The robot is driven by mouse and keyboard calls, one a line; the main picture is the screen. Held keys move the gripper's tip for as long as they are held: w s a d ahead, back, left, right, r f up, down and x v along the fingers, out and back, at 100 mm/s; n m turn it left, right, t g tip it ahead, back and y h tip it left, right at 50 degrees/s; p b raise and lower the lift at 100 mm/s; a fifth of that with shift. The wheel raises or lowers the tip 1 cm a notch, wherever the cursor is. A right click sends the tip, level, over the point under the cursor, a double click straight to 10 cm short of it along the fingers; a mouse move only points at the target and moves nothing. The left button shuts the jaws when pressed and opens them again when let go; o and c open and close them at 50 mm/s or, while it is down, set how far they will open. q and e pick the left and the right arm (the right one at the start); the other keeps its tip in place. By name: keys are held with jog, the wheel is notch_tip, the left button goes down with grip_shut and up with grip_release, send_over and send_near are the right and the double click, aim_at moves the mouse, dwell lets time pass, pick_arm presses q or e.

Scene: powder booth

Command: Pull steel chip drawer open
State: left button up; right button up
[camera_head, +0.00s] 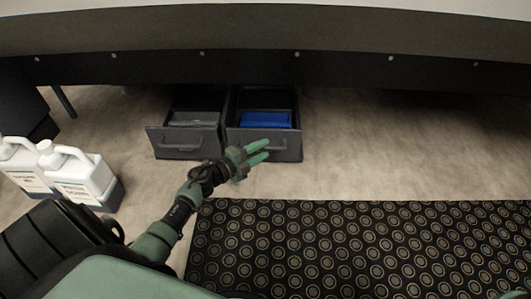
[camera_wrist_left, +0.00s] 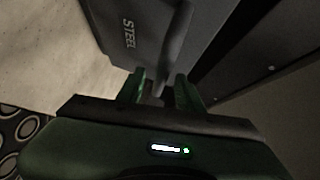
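Two dark grey drawers stand side by side under the bench, both pulled out in the head view: the left drawer (camera_head: 182,152) with grey contents, the right drawer (camera_head: 288,146) with something blue inside. In the left wrist view, a grey drawer front (camera_wrist_left: 150,25) reads STEEL; in the head view the label is too small to read. My left gripper (camera_head: 267,151) is at the right drawer's front, near its handle. Its green fingers are apart in the wrist view (camera_wrist_left: 161,85), with part of the dark handle between or just beyond them; contact is unclear. My right gripper is out of view.
White jugs (camera_head: 80,175) stand on the floor at the left. A black mat with ringed dots (camera_head: 350,240) covers the floor in front. The bench's dark edge (camera_head: 350,70) runs above the drawers. The floor right of the drawers is clear.

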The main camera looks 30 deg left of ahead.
pick_arm(q)
jog(key=shift+x, duration=1)
grip_shut()
dwell(0.7)
